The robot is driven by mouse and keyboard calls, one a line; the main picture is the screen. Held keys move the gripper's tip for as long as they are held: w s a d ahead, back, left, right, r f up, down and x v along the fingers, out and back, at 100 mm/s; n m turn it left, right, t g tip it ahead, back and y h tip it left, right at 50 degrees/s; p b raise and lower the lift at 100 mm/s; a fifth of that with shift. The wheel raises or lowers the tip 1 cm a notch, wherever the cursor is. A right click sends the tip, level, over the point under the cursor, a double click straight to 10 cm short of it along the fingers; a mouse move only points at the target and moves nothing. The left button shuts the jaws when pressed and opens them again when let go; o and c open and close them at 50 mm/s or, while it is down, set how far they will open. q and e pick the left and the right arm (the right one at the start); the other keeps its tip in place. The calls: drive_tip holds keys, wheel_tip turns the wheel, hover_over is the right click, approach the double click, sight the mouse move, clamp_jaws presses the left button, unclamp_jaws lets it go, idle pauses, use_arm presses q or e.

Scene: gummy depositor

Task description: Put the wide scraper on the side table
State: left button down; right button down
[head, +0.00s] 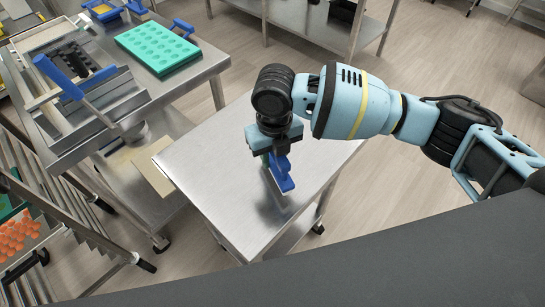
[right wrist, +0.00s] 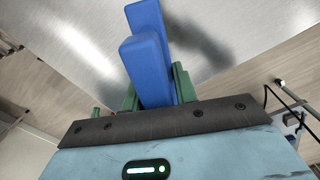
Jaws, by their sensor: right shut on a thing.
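The wide scraper (head: 283,180) has a blue handle and is held over the side table (head: 210,160), a bare steel top on casters. My right gripper (head: 272,158) points down above the middle of the table and is shut on the scraper. In the right wrist view, the blue handle (right wrist: 148,70) stands between the green fingers, with the steel surface behind it. The scraper's lower part is close to the tabletop; I cannot tell if it touches. My left gripper is not in view.
At the left, a steel machine (head: 110,115) carries a long blue-handled part (head: 60,78). A green mould tray (head: 157,47) lies behind it. A rack with orange gummies (head: 18,235) stands at lower left. The side table's top is otherwise clear.

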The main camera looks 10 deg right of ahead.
drive_tip(key=shift+w, duration=0.4)
drive_tip(key=shift+w, duration=0.1)
drive_tip(key=shift+w, duration=0.3)
wheel_tip(320, 180, down, 4)
drive_tip(key=shift+d+r, duration=0.1)
drive_tip(key=shift+r, duration=0.1)
drive_tip(key=shift+f, duration=0.15)
drive_tip(key=c, duration=1.1)
unclamp_jaws()
